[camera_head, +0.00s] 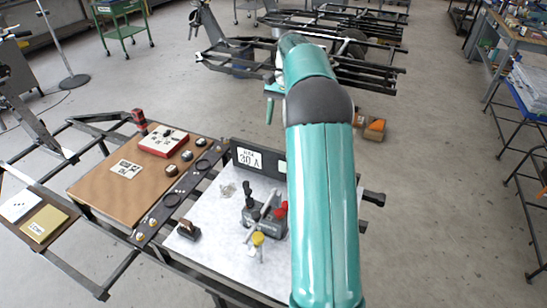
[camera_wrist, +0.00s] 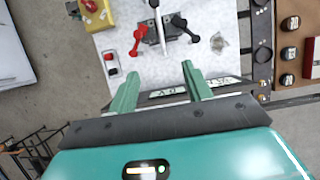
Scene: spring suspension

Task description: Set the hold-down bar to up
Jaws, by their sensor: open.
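A dark clamp-like device (camera_head: 270,222) stands on the white speckled plate, left of my arm in the head view. It has a black-knobbed lever, a red-knobbed lever and a pale metal bar (camera_head: 268,206) between them. In the wrist view the device (camera_wrist: 172,27) is at the top, with the metal bar (camera_wrist: 159,26) pointing up the picture, a red lever (camera_wrist: 137,41) to its left and a black lever (camera_wrist: 184,27) to its right. No label shows which part is the hold-down bar. My gripper (camera_wrist: 160,72) is open and empty, its fingertips apart from the device.
A dark upright plate marked 30 A (camera_head: 250,158) stands along the white plate's far edge. A brown board (camera_head: 95,190) with a red box (camera_head: 163,141) lies left.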

